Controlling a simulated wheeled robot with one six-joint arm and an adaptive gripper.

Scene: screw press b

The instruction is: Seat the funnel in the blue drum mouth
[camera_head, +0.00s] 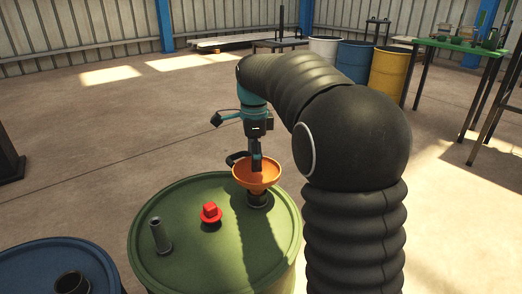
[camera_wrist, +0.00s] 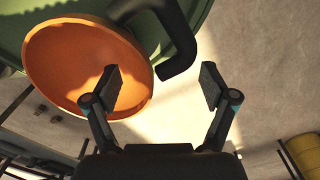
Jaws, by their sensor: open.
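The orange funnel (camera_head: 257,175) stands upright over a dark mouth fitting (camera_head: 258,200) on the green drum (camera_head: 185,262), and appears to sit in it. The funnel's black handle (camera_wrist: 172,40) curves from its rim. My gripper (camera_head: 257,163) is above the funnel, open. In the wrist view, my gripper (camera_wrist: 161,85) has one finger over the funnel's bowl (camera_wrist: 75,65) and the other outside the rim, with the handle's end between and beyond them. The blue drum (camera_head: 45,259) is at lower left, partly cut off, with a dark open mouth (camera_head: 72,284).
A red plug (camera_head: 210,213) and a short dark pipe (camera_head: 160,237) stand on the green drum's top. White (camera_head: 323,48), blue (camera_head: 354,60) and yellow (camera_head: 390,73) drums and a green table (camera_head: 460,47) are at the back right.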

